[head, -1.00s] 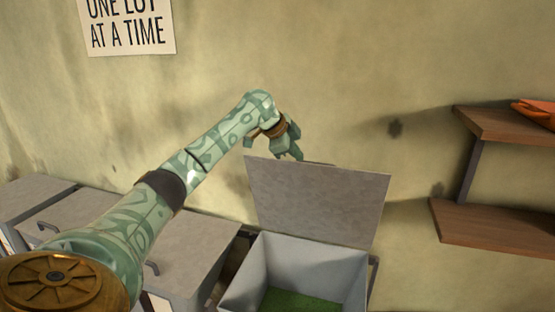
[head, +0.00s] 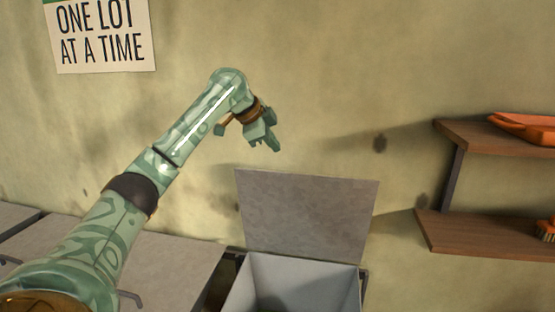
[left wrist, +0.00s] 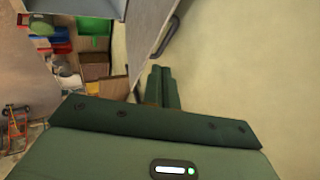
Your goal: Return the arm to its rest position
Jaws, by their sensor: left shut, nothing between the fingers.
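My left arm reaches up from the lower left in the head view, and its green gripper (head: 268,142) is in the air in front of the wall. The gripper is shut and empty, above the top edge of the raised grey lid (head: 308,215) and apart from it. The lid stands open behind a grey bin (head: 300,285), whose lower part is cut off by the picture's edge. In the left wrist view the two shut fingers (left wrist: 163,88) lie side by side with nothing between them. My right gripper is in neither view.
Two wooden shelves, upper (head: 490,134) and lower (head: 490,233), are on the wall at right. An orange tray (head: 525,128) is on the upper one, a brush (head: 546,231) on the lower. Grey cabinets (head: 165,262) stand at lower left. A sign (head: 100,35) hangs on the wall.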

